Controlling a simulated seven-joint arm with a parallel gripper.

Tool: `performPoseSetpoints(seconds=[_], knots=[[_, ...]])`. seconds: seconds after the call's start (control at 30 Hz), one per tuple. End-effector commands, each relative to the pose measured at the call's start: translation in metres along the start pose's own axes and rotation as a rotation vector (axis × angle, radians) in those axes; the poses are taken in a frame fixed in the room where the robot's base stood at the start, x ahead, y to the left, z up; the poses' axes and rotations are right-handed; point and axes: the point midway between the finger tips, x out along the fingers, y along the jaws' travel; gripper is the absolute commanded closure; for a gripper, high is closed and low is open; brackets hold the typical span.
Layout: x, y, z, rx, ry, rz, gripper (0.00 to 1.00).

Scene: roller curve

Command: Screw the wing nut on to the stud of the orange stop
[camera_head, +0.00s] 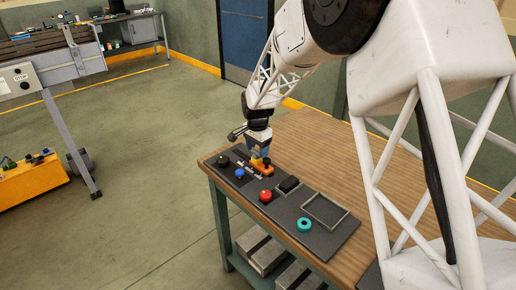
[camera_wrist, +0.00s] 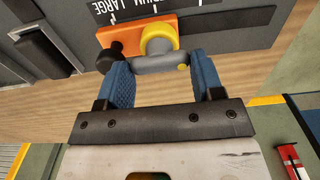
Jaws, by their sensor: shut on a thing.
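The orange stop (camera_wrist: 133,32) lies on the dark board near the top of the wrist view, with a black knob (camera_wrist: 108,57) at its left end. The stop (camera_head: 266,170) also shows below my gripper in the head view. My gripper (camera_wrist: 160,63) is over the stop, its blue fingers shut on the grey wing nut (camera_wrist: 150,66), which has a small yellow dot at its right end. A yellow round part (camera_wrist: 159,38) shows right behind the nut, over the stop. The stud is hidden, so I cannot tell how far the nut is on it.
The dark board (camera_head: 345,231) on the wooden bench (camera_head: 330,150) holds a black knob (camera_head: 222,160), a blue knob (camera_head: 240,173), a red knob (camera_head: 265,196), a black block (camera_head: 289,184), an empty framed recess (camera_head: 342,217) and a teal ring (camera_head: 304,225). The bench behind is clear.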

Motion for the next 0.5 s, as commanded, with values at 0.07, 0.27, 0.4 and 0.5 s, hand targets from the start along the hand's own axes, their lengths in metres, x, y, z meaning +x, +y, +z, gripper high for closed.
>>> performPoseSetpoints(seconds=[0.07, 0.27, 0.4, 0.5], knots=[[0.0085, 0.0023, 0.0104, 0.032, -0.015, 0.015, 0.96], [0.0097, 0.0023, 0.0105, 0.137, -0.015, 0.017, 0.32], [0.0102, 0.0024, 0.0105, 0.136, -0.015, 0.018, 0.18], [0.0106, 0.0025, 0.0106, 0.136, -0.015, 0.018, 0.17]])
